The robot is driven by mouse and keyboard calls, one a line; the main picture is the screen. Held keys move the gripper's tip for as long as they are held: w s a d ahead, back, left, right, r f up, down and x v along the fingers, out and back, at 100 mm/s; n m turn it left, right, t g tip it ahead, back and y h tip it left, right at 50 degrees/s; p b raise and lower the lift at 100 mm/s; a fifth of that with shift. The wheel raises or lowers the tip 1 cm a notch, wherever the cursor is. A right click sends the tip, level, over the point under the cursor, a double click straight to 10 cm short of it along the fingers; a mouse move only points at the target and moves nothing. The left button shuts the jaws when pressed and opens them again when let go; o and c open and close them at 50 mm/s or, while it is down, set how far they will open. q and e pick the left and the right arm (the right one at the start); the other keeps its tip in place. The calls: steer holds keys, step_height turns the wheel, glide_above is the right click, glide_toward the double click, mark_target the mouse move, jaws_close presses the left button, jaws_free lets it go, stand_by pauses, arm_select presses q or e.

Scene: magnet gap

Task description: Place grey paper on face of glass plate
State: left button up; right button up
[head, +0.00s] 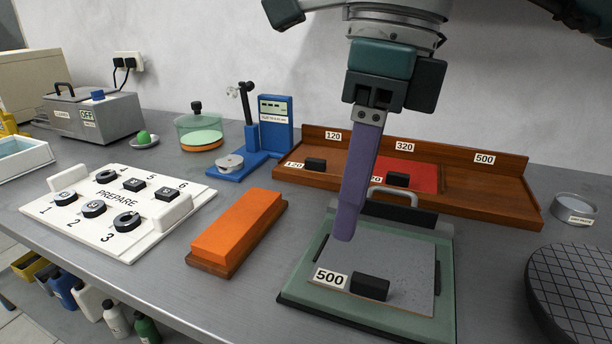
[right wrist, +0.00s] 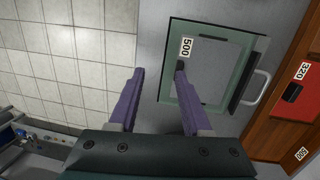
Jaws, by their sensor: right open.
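The grey paper (head: 395,257), marked 500, lies flat on the green-framed glass plate (head: 312,307). It carries a small black block (head: 370,288) near its front edge. In the right wrist view the paper (right wrist: 212,62) lies inside the plate's frame (right wrist: 200,25). My right gripper (head: 343,236) has purple fingers and hangs above the plate's left part; in the head view one finger hides the other. The right wrist view shows its fingers (right wrist: 158,74) apart with nothing between them. One fingertip overlaps the block there. My left gripper is not in view.
Behind the plate is a wooden rack (head: 505,186) with slots 120, 320 and 500; the 500 slot is bare and a red sheet (head: 420,178) lies in 320. An orange block (head: 238,228) is left, a black gridded disc (head: 575,290) right.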

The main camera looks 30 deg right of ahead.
steer(key=s+a+r+y, duration=0.25)
steer(key=a+y, duration=0.55)
steer(key=a, duration=0.7)
steer(key=a+r+m+t+y, duration=0.3)
steer(key=r+m+y, duration=0.15)
steer(key=r, duration=0.35)
steer(key=a+r+m+t+y, duration=0.35)
steer(key=r+y, duration=0.25)
steer(key=r, duration=0.2)
steer(key=w+d+m+t+h, duration=0.7)
steer(key=d+m+t+h, duration=0.25)
steer(key=m+t, duration=0.55)
steer(key=d+f+m+g+h, duration=0.5)
steer(key=d+f+m+h, duration=0.5)
steer(key=f+m, duration=0.3)
steer(key=s+d+f+m+g+h, duration=0.1)
steer(key=s+d+f+m+g, duration=0.1)
steer(key=s+f+m+g, duration=0.3)
steer(key=s+d+f+g+h, duration=0.1)
steer(key=s+d+f+g, duration=0.15)
steer(key=f, duration=0.45)
steer(key=s+a+f+m+g+y, duration=0.1)
steer(key=s+f+g, duration=0.4)
steer(key=s, duration=0.8)
steer(key=shift+a+f+m, duration=0.3)
steer(key=shift+a+f, duration=0.15)
steer(key=shift+f, duration=0.3)
